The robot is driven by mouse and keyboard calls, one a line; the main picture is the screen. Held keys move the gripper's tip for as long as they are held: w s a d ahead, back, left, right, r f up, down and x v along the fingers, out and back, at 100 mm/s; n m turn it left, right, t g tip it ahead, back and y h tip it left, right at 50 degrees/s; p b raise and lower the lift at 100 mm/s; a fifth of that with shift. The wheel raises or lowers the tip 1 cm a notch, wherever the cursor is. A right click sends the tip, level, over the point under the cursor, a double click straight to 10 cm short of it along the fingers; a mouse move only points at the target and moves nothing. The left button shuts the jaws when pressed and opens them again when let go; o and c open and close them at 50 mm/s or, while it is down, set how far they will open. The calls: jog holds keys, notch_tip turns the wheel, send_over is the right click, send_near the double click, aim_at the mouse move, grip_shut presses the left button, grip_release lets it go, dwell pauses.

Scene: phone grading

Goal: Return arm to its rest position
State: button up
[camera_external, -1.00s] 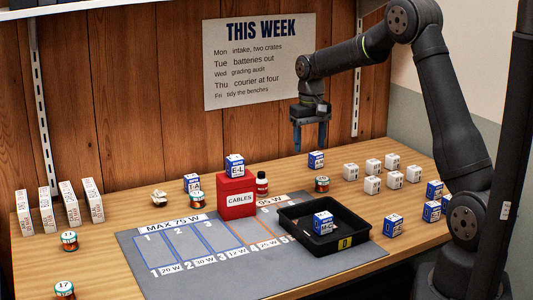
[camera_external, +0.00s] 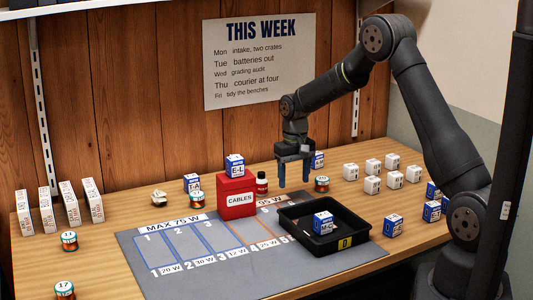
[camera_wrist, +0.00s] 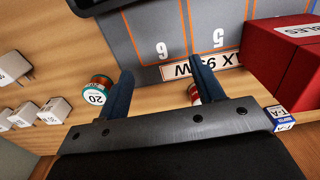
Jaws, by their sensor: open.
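My gripper (camera_external: 294,172) is open and empty. It hangs pointing down above the back of the bench, behind the black tray (camera_external: 290,240). In the wrist view my gripper (camera_wrist: 160,80) shows two blue fingers spread apart with nothing between them but the bench and the mat's edge below. The black tray holds a blue and white box (camera_external: 323,222) marked M-C. The grey mat (camera_external: 150,262) with numbered lanes lies at the front left of the tray.
Several white cubes (camera_external: 372,185) and blue boxes (camera_external: 393,225) are at the right.

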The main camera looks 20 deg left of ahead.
jog(key=shift+s+a+f, duration=0.15)
jog(key=shift+a+f, duration=0.2)
jog(key=shift+f, duration=0.15)
jog(key=shift+s+a+f, duration=0.1)
jog(key=shift+a+f, duration=0.2)
jog(key=shift+f, duration=0.8)
